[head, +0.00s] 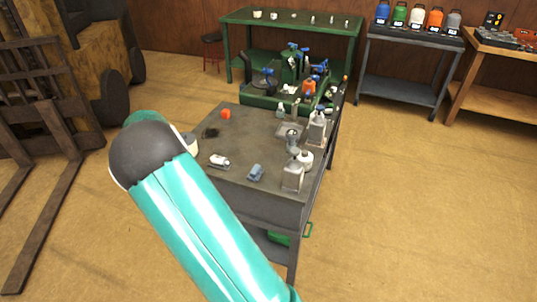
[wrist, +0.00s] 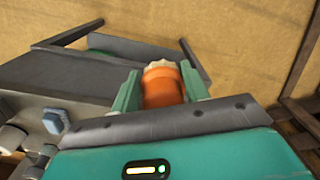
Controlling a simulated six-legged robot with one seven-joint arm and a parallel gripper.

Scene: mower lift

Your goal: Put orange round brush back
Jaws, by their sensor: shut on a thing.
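My gripper (wrist: 160,86) shows in the wrist view, with its two green fingers closed on the sides of the orange round brush (wrist: 162,92). The brush has an orange body and a pale, ragged top that sticks up between the fingers. In the head view my teal arm reaches over the left side of a dark metal workbench (head: 240,187), and the gripper is hidden there. A small orange-red round thing (head: 225,114) shows near the bench's far left corner; I cannot tell what it is.
A blue-grey block (head: 255,173), a small white item (head: 219,161) and grey metal bottles (head: 293,177) stand on the workbench. A dark patch (head: 210,132) marks its left side. Behind are a green tool tray (head: 262,100) and a green table (head: 285,17). A forklift (head: 50,110) stands left.

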